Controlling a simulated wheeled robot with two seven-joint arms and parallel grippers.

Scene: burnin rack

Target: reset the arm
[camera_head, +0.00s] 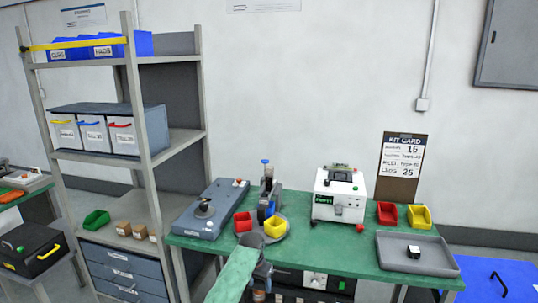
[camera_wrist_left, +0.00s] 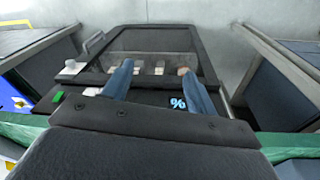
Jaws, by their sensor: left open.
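My left arm comes in at the bottom middle of the head view in a green sleeve, and its gripper (camera_head: 261,284) is low in front of the green-topped bench (camera_head: 345,258). In the left wrist view the two blue-grey fingers of this gripper (camera_wrist_left: 158,88) stand apart with nothing between them. Beyond them is a dark box-shaped unit (camera_wrist_left: 205,45) with a clear window, a green button and a lit "%" mark. I cannot tell how far the fingertips are from it. My right gripper is in neither view.
A white tester (camera_head: 339,194), a grey-blue device (camera_head: 209,209) and a grey tray (camera_head: 433,255) stand on the bench with red and yellow bins. Dark units (camera_head: 287,277) sit under it. A metal shelf rack (camera_head: 150,130) rises at the left. A blue mat (camera_head: 515,270) lies right.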

